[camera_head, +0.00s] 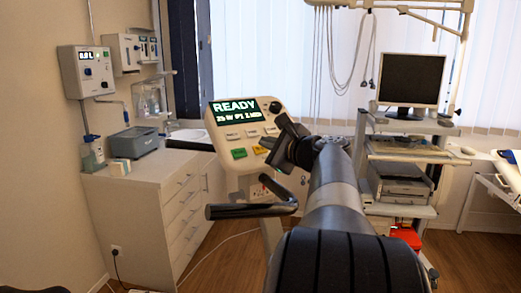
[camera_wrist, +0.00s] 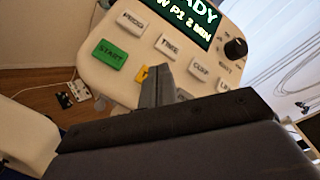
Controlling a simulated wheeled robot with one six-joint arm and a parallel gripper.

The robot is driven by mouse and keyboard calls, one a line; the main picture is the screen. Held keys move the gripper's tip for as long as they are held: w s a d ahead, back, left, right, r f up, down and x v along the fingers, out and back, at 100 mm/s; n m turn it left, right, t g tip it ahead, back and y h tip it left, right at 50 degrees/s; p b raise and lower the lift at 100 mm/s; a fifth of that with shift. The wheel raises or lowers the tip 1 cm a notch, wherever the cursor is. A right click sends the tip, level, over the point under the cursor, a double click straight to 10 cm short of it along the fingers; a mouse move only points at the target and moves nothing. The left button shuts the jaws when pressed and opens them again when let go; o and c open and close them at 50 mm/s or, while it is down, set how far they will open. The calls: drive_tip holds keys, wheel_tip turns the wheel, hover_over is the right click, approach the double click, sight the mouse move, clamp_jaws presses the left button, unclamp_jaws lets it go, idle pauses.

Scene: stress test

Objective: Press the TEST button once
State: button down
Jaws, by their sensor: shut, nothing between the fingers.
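The control panel (camera_head: 222,135) is a pale ergometer console with a lit screen (camera_head: 236,110) reading READY; the wrist view shows the panel (camera_wrist: 95,75) close up. There I see a green START button (camera_wrist: 110,54), white buttons reading PROG (camera_wrist: 131,19) and TIME (camera_wrist: 171,44), and two more white ones. A yellow button (camera_wrist: 141,73) is mostly hidden behind my gripper (camera_wrist: 163,80); its label cannot be read. No label reading TEST is visible. My gripper is shut and empty, its tips over the panel's lower part; contact cannot be told. In the head view my gripper (camera_head: 277,140) covers the panel's right side.
A black knob (camera_wrist: 236,48) sits right of the screen. A dark handlebar (camera_head: 250,209) juts out below the panel. A white cabinet (camera_head: 140,200) stands left, and a cart with a monitor (camera_head: 410,82) stands right.

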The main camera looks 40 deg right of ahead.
drive_tip(key=shift+w+f, duration=0.25)
drive_tip(key=shift+f, duration=0.05)
drive_tip(key=shift+w+f+b, duration=0.15)
drive_tip(key=shift+f+b, duration=0.15)
drive_tip(key=shift+b, duration=0.05)
idle(0.8)
drive_tip(key=shift+r, duration=0.1)
drive_tip(key=shift+s+r+p, duration=0.4)
drive_tip(key=shift+s+r, duration=0.05)
drive_tip(key=shift+r, duration=0.05)
drive_tip(key=shift+s+a+r+p, duration=0.15)
drive_tip(key=shift+s+r+p, duration=0.6)
drive_tip(key=shift+r, duration=0.25)
drive_tip(key=shift+s+a+r+p, duration=0.1)
drive_tip(key=shift+s+r+p, duration=0.6)
drive_tip(key=shift+r, duration=0.25)
drive_tip(key=s+r+p, duration=0.3)
drive_tip(key=s+r, duration=0.1)
drive_tip(key=r, duration=0.1)
drive_tip(key=shift+s+a+r+p, duration=0.2)
drive_tip(key=shift+a+r+p, duration=0.1)
drive_tip(key=shift+a+p, duration=0.1)
